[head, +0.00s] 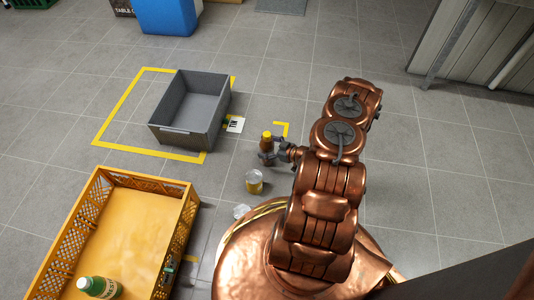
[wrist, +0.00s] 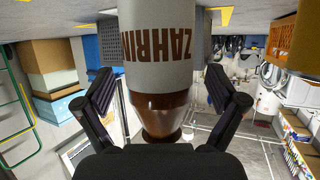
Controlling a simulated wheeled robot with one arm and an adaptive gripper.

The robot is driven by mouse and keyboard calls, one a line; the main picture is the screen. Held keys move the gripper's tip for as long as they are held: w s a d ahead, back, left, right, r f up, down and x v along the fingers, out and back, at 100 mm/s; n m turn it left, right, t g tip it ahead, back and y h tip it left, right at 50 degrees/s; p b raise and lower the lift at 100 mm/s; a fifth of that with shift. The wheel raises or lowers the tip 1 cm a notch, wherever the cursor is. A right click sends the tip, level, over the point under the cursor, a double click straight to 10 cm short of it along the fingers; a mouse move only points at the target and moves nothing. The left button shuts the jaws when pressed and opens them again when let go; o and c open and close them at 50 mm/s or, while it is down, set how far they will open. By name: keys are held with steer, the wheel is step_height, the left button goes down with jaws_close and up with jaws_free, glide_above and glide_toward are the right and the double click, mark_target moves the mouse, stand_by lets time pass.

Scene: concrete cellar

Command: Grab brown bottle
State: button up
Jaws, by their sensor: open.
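The brown bottle (head: 265,144) with a yellow cap stands upright on the tiled floor in the head view. In the wrist view, which is upside down, the brown bottle (wrist: 162,103) shows its pale label with brown letters reading "ZAHRIN". My gripper (head: 272,154) is at the bottle, reaching in from the right. In the wrist view my gripper (wrist: 158,80) is open, with one dark finger on each side of the bottle. A narrow gap shows beside each finger. The bottle's cap is out of the wrist view.
A yellow-and-grey can (head: 254,183) and a small clear object (head: 241,211) are on the floor nearby. An empty grey crate (head: 187,136) stands inside yellow floor tape. A yellow crate (head: 188,215) holds a green bottle (head: 100,287). A blue bin (head: 168,15) is behind.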

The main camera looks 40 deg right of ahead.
steer(key=shift+w+a+f, duration=0.1)
steer(key=shift+w, duration=0.25)
steer(key=shift+c, duration=0.4)
steer(key=c, duration=1.4)
steer(key=shift+c, duration=0.2)
